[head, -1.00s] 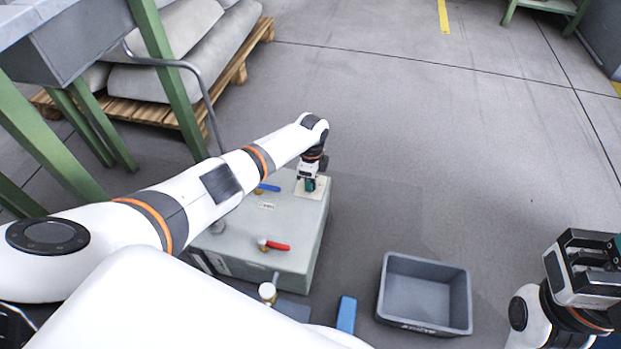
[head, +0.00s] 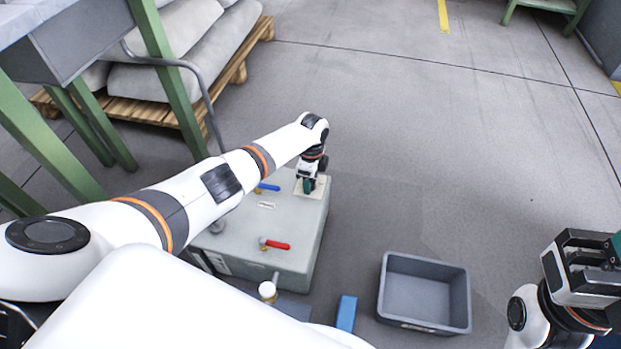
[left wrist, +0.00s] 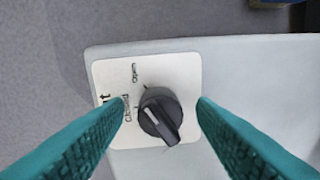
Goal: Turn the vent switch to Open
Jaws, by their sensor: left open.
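The vent switch is a black rotary knob (left wrist: 160,116) on a white plate (left wrist: 180,72), lettered "Open" and "Closed". Its ridge slants from upper left to lower right; I cannot tell for sure which mark it points to. The plate also shows in the head view (head: 318,192), on the far right corner of a grey-green box (head: 295,225). My left gripper (left wrist: 161,102) is open, its teal fingers on either side of the knob with gaps; it also shows in the head view (head: 308,185). My right gripper (head: 607,255) is at the right edge, away from the box; its finger opening is unclear.
The box top also carries a blue-handled valve (head: 268,187) and a red-handled valve (head: 275,244). A grey bin (head: 425,325) and a blue block (head: 346,313) are near the front. Sacks on a pallet lie at back left.

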